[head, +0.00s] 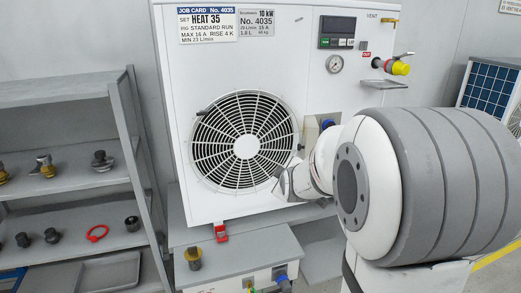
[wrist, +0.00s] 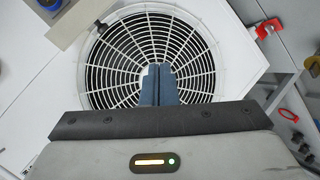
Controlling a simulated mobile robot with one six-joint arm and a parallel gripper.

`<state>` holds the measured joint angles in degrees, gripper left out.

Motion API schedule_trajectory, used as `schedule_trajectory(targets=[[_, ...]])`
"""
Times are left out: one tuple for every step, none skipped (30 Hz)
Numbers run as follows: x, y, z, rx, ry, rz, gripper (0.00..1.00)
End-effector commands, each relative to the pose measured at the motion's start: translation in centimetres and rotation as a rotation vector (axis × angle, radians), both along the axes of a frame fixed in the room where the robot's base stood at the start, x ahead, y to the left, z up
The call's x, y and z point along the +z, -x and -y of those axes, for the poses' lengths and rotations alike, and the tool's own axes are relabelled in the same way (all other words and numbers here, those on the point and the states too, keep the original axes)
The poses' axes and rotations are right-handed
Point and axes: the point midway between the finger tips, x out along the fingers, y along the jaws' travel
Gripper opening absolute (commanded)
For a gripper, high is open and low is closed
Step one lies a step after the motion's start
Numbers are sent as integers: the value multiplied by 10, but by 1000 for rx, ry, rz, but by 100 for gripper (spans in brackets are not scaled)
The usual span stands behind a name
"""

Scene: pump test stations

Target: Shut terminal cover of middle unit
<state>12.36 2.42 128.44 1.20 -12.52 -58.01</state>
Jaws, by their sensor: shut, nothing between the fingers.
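A white unit (head: 270,75) with a round fan grille (head: 245,145) fills the middle of the head view; whether it is the middle unit I cannot tell. A beige plate (head: 311,131) stands beside a blue connector (head: 328,124) right of the fan, partly behind my arm. The plate (wrist: 82,20) and connector (wrist: 48,4) also show at the top left of the wrist view. The plate may be the terminal cover; its hinge is not clear. My gripper (wrist: 160,84) is shut and empty, in front of the fan grille, apart from the plate.
A grey shelf (head: 70,100) with fittings and a red ring (head: 97,233) stands at left. A yellow-red valve (head: 398,68) juts out at upper right. Another unit (head: 490,85) stands far right.

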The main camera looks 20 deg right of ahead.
Motion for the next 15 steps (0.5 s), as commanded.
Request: schedule_trajectory(targets=[[-9, -22, 12, 62, 75, 59, 0], [-10, -33, 18, 95, 127, 97, 0], [-10, -46, 26, 132, 193, 147, 0], [-10, -54, 32, 158, 242, 184, 0], [-10, -61, 36, 180, 288, 217, 0], [-11, -69, 43, 206, 344, 258, 0], [-11, -74, 46, 224, 383, 288, 0], [-12, -77, 50, 238, 418, 312, 0], [-12, -82, 54, 254, 460, 344, 0], [-12, -84, 56, 263, 486, 363, 0], [-12, -86, 58, 272, 508, 380, 0], [-12, -88, 60, 280, 533, 399, 0], [-11, -89, 61, 284, 547, 410, 0], [-11, -90, 62, 287, 558, 418, 0], [-11, -92, 62, 290, 568, 426, 0]])
